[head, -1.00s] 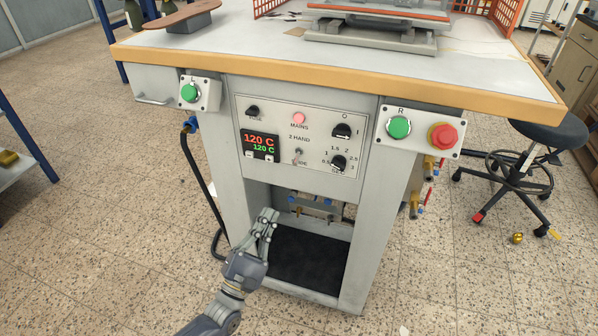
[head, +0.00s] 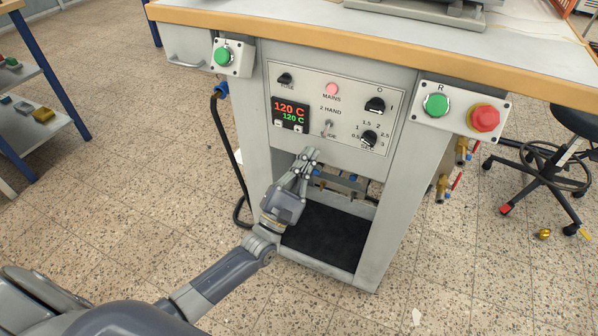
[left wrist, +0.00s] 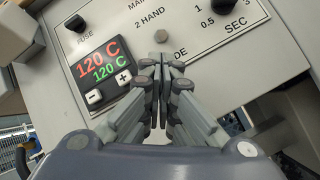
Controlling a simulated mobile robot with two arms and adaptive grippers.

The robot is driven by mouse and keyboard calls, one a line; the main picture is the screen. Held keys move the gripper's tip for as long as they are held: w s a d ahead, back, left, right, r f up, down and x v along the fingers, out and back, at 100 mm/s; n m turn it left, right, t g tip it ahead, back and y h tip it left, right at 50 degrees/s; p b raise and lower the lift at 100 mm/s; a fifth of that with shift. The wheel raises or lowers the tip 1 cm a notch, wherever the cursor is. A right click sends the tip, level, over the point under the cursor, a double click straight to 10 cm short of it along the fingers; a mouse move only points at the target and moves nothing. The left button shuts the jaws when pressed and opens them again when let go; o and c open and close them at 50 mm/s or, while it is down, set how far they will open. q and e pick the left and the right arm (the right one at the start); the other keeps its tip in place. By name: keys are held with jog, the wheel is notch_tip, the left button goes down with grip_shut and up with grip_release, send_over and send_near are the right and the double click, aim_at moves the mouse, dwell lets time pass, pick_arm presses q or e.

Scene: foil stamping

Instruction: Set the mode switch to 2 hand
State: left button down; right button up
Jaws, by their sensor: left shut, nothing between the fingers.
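The mode switch (head: 328,129) is a small metal toggle on the front control panel, under the printed "2 HAND" label. Its tip also shows in the left wrist view (left wrist: 161,36), just beyond my fingertips; which way the lever is set is too small to tell. The lower label is partly covered by my fingers in that view. My left gripper (head: 311,153) is shut and empty, pointing up at the panel, just below and slightly left of the toggle. In the left wrist view its fingertips (left wrist: 161,62) appear apart from the toggle. My right gripper is out of view.
Left of the toggle is the temperature display (head: 290,113); right of it is a timer knob (head: 369,138). Green buttons (head: 223,55) and (head: 436,105) and a red emergency button (head: 483,118) flank the panel. The table edge (head: 380,50) overhangs above.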

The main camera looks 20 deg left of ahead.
aim_at(326, 130)
pick_arm(q)
jog(key=shift+x, duration=1.55)
